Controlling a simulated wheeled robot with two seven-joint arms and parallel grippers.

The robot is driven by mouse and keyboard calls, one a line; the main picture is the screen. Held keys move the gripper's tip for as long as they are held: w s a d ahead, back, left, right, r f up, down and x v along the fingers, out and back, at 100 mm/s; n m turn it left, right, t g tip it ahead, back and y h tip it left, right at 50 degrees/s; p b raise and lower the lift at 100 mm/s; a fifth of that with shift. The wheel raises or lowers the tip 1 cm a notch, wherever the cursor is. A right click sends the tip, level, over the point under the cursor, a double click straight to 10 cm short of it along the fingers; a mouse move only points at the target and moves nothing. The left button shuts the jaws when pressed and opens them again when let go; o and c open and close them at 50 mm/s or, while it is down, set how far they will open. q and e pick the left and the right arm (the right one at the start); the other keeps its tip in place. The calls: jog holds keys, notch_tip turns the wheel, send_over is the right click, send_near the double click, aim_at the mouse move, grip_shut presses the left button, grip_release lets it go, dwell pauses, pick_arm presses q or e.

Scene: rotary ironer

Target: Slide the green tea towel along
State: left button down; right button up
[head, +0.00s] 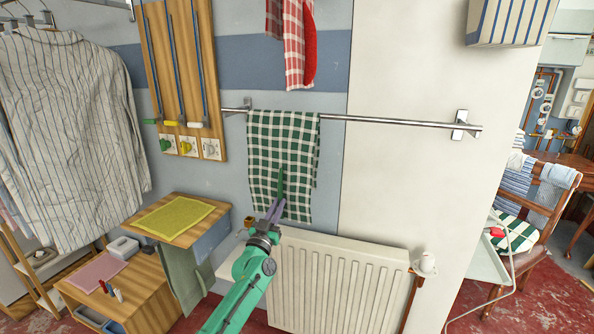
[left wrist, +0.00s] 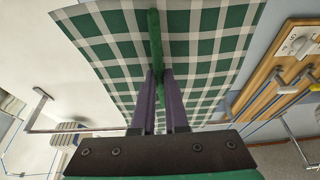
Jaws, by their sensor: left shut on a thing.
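The green and white checked tea towel (head: 283,150) hangs over a metal wall rail (head: 385,122), near the rail's left end. My left gripper (head: 276,208) reaches up from below to the lower part of the towel. Its fingers are shut on a pinched fold of the towel. In the left wrist view the purple fingers (left wrist: 161,95) close on a green fold that stands out from the checked towel (left wrist: 105,65). The cloth beside the fold hangs fairly flat. My right gripper is not in view.
The rail is bare to the right of the towel, up to its end bracket (head: 460,124). A white radiator (head: 340,285) stands below. A red checked cloth (head: 298,45) hangs above.

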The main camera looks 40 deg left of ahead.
aim_at(267, 194)
pick_arm(q)
jog(key=shift+s+a, duration=0.2)
jog(key=shift+a, duration=0.3)
jog(key=shift+s+a+f+b, duration=0.1)
jog(key=shift+s+a+b, duration=0.1)
jog(key=shift+a+b, duration=0.4)
jog(key=shift+s+a+f+b, duration=0.1)
jog(key=shift+s+a+b, duration=0.1)
jog(key=shift+a+b, duration=0.4)
jog(key=shift+s+a+r, duration=0.15)
jog(key=shift+s+a, duration=0.1)
jog(key=shift+a, duration=0.55)
jog(key=c, duration=0.9)
grip_release()
jog(key=shift+o, duration=0.2)
